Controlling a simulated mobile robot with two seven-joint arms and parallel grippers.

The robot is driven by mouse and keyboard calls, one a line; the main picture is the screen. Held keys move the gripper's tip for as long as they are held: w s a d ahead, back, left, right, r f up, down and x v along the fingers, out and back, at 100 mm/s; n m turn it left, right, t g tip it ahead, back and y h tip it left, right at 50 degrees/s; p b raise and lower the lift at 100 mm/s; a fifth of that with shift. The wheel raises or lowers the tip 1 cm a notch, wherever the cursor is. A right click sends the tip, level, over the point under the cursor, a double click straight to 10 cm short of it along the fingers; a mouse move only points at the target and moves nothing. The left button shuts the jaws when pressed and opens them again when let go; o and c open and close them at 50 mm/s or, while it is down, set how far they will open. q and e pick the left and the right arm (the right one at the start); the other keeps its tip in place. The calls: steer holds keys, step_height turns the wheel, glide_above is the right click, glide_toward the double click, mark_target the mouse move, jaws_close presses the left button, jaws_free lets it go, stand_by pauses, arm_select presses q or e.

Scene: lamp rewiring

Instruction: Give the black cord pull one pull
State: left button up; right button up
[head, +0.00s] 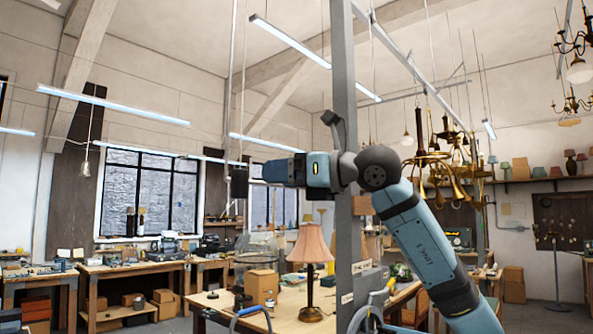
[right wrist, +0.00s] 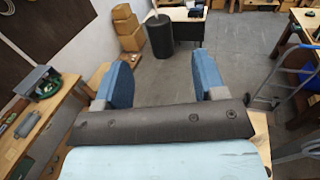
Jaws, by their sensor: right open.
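The black cord pull (head: 239,183) is a small dark block hanging on a thin cord left of centre in the head view. My right gripper (head: 257,171) points left at about its height, with the fingertips close to the pull's right side. In the right wrist view the two blue fingers of the right gripper (right wrist: 164,80) are apart with nothing between them. A dark cylinder that looks like the cord pull (right wrist: 159,37) shows beyond the fingertips, lined up with the gap. I cannot tell whether anything touches it. My left gripper is out of view.
A grey post (head: 345,110) stands behind my right wrist. A lamp with a pink shade (head: 311,245) stands on a workbench below. Brass chandeliers (head: 455,165) hang at right. Benches line the back wall; the wrist view shows bare floor (right wrist: 200,60).

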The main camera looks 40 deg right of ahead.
mark_target(232, 177)
steer(key=p+x, duration=0.3)
steer(key=x, duration=0.6)
steer(key=shift+w+a+r, duration=0.15)
steer(key=shift+w, duration=0.1)
steer(key=shift+w+a+p, duration=0.3)
steer(key=shift+w+p, duration=0.1)
steer(key=shift+w, duration=0.3)
